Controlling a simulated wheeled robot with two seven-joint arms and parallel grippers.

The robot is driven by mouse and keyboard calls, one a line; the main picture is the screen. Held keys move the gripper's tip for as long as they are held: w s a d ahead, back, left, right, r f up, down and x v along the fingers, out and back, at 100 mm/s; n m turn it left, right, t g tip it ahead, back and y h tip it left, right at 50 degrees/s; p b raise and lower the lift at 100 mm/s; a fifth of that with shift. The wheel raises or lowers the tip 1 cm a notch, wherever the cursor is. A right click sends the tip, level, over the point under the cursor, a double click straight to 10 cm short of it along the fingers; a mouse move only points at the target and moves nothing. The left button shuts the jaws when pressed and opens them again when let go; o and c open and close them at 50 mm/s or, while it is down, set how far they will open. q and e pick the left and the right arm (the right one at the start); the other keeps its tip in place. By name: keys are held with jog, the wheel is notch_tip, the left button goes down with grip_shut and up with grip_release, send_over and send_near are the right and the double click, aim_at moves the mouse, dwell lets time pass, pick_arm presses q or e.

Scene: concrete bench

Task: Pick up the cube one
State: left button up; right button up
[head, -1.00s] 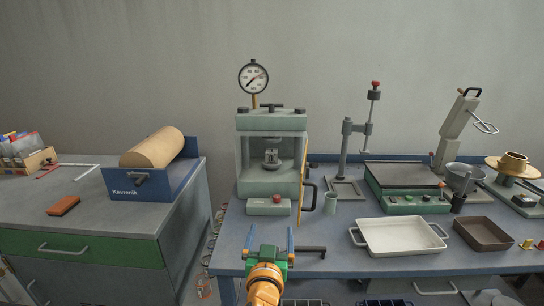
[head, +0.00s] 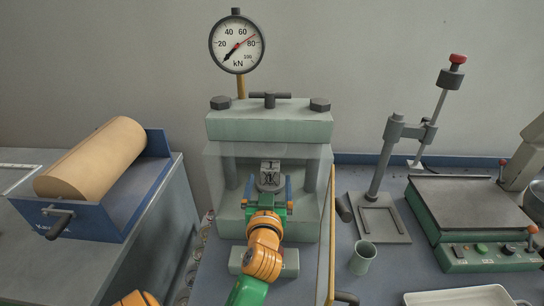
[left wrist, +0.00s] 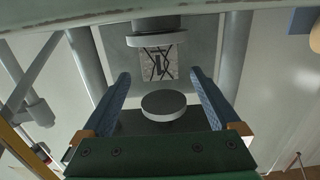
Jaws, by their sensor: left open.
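Cube one (head: 270,166) is a small grey block with dark markings. It sits inside the pale green press (head: 270,128), on a round grey plate at the centre. In the left wrist view the marked cube (left wrist: 158,63) shows beyond the fingers, against one of two round plates. My left gripper (head: 268,192) is at the press opening, in front of the cube. Its two blue fingers are apart, and in the left wrist view the gripper (left wrist: 160,74) has nothing held between them. The fingertips look short of the cube. My right gripper is not in view.
The press posts and top block close in the opening around the cube. A dial gauge (head: 237,43) stands above. A green cup (head: 362,257), a stand (head: 380,210) and a hot plate (head: 470,208) are to the right. A blue roll holder (head: 125,205) is at left.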

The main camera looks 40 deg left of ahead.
aim_at(270, 175)
pick_arm(q)
jog(key=shift+w+a+r+p, duration=0.3)
jog(key=shift+w+a, duration=0.15)
jog(key=shift+w, duration=0.05)
jog(key=x, duration=0.4)
jog(key=shift+w+a+f+p, duration=0.25)
jog(key=shift+f+p, duration=0.05)
jog(key=shift+f, duration=0.1)
jog(key=shift+s+d+r, duration=0.15)
jog(key=c, duration=0.7)
grip_shut()
